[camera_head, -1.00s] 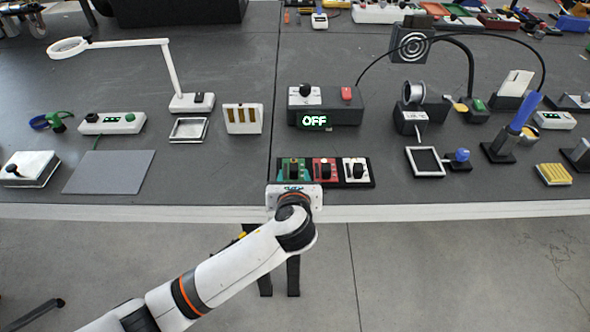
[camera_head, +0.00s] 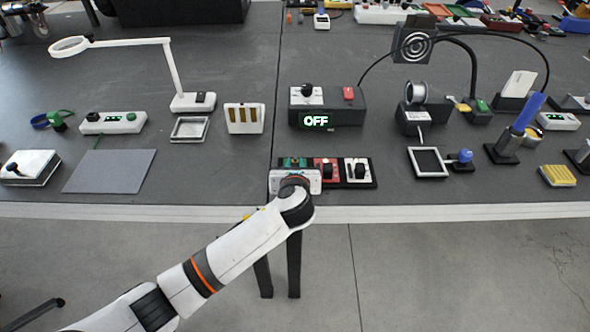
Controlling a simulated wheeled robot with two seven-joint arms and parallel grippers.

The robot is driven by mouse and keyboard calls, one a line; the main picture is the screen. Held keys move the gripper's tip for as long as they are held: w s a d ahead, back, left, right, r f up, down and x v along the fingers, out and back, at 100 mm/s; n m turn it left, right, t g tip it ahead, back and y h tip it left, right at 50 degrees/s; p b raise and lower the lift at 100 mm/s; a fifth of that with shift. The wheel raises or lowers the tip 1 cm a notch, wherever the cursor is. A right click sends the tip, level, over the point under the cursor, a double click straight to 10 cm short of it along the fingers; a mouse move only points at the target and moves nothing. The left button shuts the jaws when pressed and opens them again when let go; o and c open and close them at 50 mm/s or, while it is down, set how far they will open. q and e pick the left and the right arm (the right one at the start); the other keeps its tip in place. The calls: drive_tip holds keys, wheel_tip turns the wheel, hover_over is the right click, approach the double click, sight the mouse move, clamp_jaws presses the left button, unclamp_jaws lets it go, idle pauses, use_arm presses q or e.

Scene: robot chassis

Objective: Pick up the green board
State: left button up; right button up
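The green board (camera_head: 294,162) sits at the left end of a black holder (camera_head: 372,172) near the table's front edge, beside a red board (camera_head: 326,171) and a white board (camera_head: 357,170). Only the far part of the green board shows. My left gripper (camera_head: 295,183) comes in from the front and covers its near part. The gripper's white body faces the camera and hides its fingers, so I cannot tell whether they are open or touch the board. My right gripper is not in view.
A grey box with an OFF display (camera_head: 328,106) stands behind the holder. A white frame with gold strips (camera_head: 244,118) is behind left, and a grey mat (camera_head: 110,171) lies further left. A black-and-white frame (camera_head: 428,162) is to the right. The table edge is just in front.

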use_arm(q)
clamp_jaws()
